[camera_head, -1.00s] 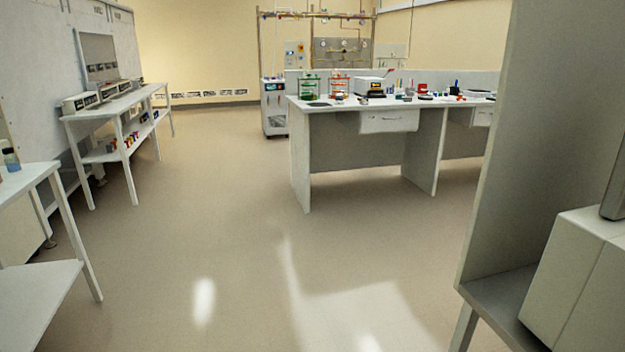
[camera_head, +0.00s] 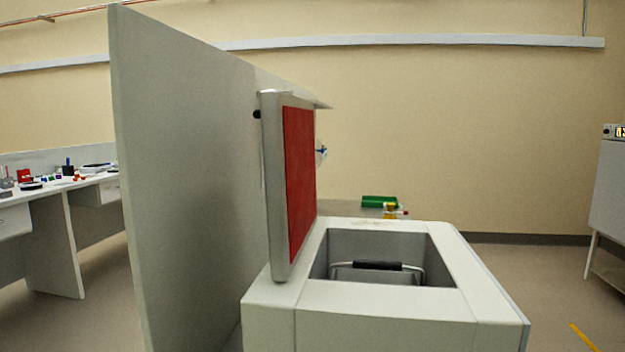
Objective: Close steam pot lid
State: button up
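The steam pot (camera_head: 385,305) is a pale grey box in the lower middle of the head view. Its lid (camera_head: 301,180) stands upright at the left edge of the opening, with a red inner face turned to the right. The open well (camera_head: 350,243) shows a wire handle with a black grip (camera_head: 377,265) inside. The well's floor is hidden. My gripper is not in view.
A tall grey panel (camera_head: 185,190) stands just left of the lid. A workbench (camera_head: 70,200) is at far left, a grey cabinet (camera_head: 610,190) at far right. Floor is clear to the right.

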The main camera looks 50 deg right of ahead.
aim_at(288, 128)
jog(key=i+j+z, duration=0.2)
jog(key=z, duration=0.2)
jog(key=i+j+z, duration=0.2)
jog(key=z, duration=0.2)
jog(key=i+j+z, duration=0.15)
jog(key=j+z, duration=0.3)
jog(key=i+j+z, duration=0.1)
jog(key=j+z, duration=0.7)
